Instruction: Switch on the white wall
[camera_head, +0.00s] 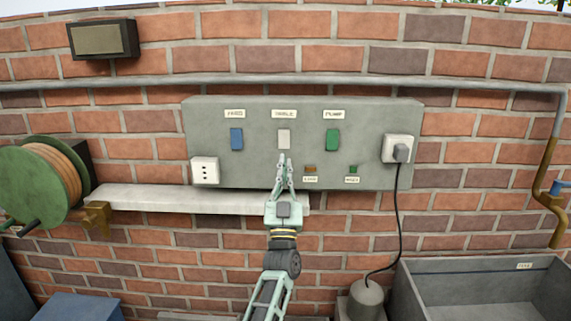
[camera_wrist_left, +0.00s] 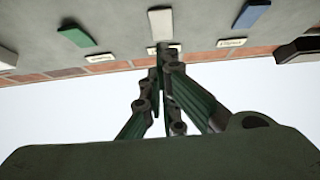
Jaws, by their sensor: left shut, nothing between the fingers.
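The white switch (camera_head: 284,138) sits on a grey wall panel (camera_head: 260,108), between a blue switch (camera_head: 236,139) and a green switch (camera_head: 332,139). A small label is above each. My left gripper (camera_head: 282,158) points up at the panel, shut and empty, its tips just below the white switch. In the left wrist view the gripper (camera_wrist_left: 166,50) is by the near edge of the white switch (camera_wrist_left: 160,20); I cannot tell whether it touches. The blue switch (camera_wrist_left: 251,14) and green switch (camera_wrist_left: 75,37) also show there. My right gripper is not in view.
Small brown (camera_head: 310,169) and green (camera_head: 353,169) buttons sit low on the panel. A white socket (camera_head: 205,170) is left, a plugged-in socket (camera_head: 399,149) right. A pale ledge (camera_head: 150,197) runs below. A hose reel (camera_head: 35,185) is left, a grey basin (camera_head: 470,290) lower right.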

